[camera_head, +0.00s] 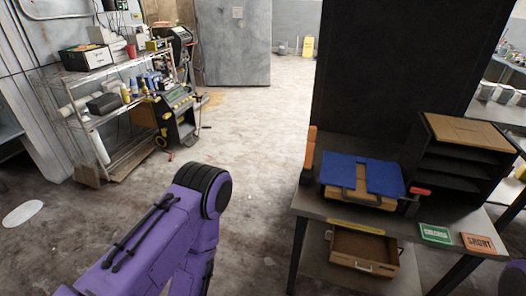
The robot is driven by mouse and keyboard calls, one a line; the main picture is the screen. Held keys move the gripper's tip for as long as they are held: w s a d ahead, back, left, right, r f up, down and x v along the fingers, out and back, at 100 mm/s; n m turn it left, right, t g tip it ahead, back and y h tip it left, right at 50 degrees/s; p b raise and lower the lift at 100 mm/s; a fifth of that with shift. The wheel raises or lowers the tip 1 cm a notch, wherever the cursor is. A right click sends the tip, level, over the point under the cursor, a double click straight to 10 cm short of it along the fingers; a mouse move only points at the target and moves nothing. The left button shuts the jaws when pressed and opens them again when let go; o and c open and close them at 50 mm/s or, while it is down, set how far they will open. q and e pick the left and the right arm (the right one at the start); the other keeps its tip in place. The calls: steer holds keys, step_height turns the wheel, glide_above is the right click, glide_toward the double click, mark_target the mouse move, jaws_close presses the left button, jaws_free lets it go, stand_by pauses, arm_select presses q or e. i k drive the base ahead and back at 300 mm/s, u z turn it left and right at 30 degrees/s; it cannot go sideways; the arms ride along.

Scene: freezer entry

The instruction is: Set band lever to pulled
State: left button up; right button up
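A blue-topped device (361,172) with a brown front sits on the grey table (335,209) at the right. A small lever with a red grip (420,191) sticks out at the device's right side. It looks close to level; I cannot tell for certain that it is the band lever or how it is set. An orange upright piece (310,150) stands at the device's left. My purple left arm comes in from the lower left, bent at a dark joint, well left of the table. Neither gripper shows.
A green sign (435,233) and an orange sign (478,244) are at the table's front edge. A wooden drawer (364,250) is below. A cluttered wire rack (110,110) stands left. The middle floor is clear.

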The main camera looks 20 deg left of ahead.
mark_target(311, 143)
steer(key=u, duration=0.85)
steer(key=k, duration=0.55)
steer(key=u, duration=0.6)
steer(key=i, duration=0.95)
steer(key=z, duration=1.15)
steer(key=i, duration=0.55)
steer(key=z, duration=0.65)
